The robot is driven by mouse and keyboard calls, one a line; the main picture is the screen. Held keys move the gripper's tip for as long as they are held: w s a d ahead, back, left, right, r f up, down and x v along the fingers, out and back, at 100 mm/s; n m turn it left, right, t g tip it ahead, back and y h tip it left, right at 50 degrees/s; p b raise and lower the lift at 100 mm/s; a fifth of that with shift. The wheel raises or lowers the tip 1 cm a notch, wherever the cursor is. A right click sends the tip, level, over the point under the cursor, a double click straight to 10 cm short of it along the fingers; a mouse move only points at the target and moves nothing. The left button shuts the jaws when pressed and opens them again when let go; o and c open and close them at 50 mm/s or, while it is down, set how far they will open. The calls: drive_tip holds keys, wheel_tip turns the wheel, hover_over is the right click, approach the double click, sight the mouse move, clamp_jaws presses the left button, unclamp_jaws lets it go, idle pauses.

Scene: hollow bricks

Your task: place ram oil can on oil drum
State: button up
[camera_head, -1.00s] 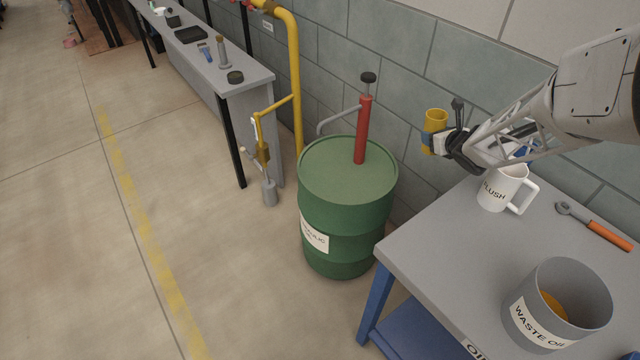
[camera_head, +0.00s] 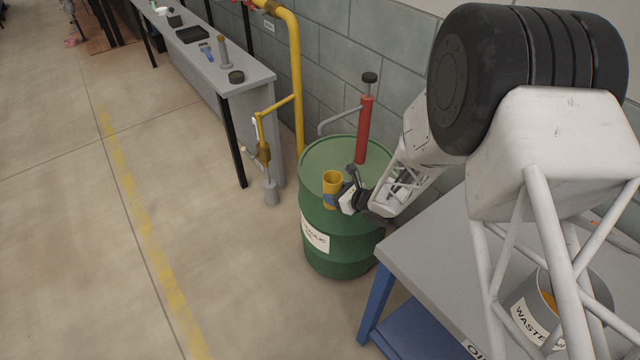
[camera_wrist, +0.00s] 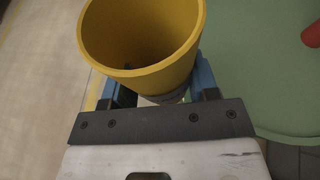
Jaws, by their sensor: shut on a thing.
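The ram oil can, a yellow open-topped can (camera_head: 332,186), is held upright in my gripper (camera_head: 336,200). In the wrist view the can (camera_wrist: 140,75) sits between the blue fingers of my gripper (camera_wrist: 160,92), and I see into its open top. The green oil drum (camera_head: 340,240) stands on the floor left of the table. In the head view the can overlaps the front of the drum's lid. In the wrist view the drum's lid (camera_wrist: 265,70) lies to the right of the can. I cannot tell how high the can is above the lid.
A red hand pump (camera_head: 363,130) with a grey spout stands on the drum's lid at the back. The grey table (camera_head: 430,240) with a waste oil bin (camera_head: 520,315) is at right. A yellow pipe (camera_head: 296,80) and a bench (camera_head: 240,90) stand behind left.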

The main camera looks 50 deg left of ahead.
drive_tip(key=shift+s+a+f+g, duration=0.15)
drive_tip(key=shift+s+f, duration=0.15)
drive_tip(key=shift+s, duration=0.15)
drive_tip(key=shift+s+a+f+g, duration=0.15)
drive_tip(key=shift+s+f, duration=0.1)
drive_tip(key=shift+s, duration=0.2)
drive_tip(key=shift+w, duration=0.1)
drive_tip(key=w+a, duration=0.2)
drive_tip(key=a, duration=0.2)
drive_tip(key=w+a+f, duration=0.1)
drive_tip(key=w+a, duration=0.2)
drive_tip(key=a, duration=0.2)
drive_tip(key=w+a, duration=0.2)
drive_tip(key=a, duration=0.3)
drive_tip(key=shift+w+f, duration=0.2)
drive_tip(key=shift+f, duration=0.05)
drive_tip(key=shift+f, duration=1.75)
drive_tip(key=shift+f, duration=0.1)
drive_tip(key=o, duration=0.9)
drive_tip(key=shift+o, duration=0.2)
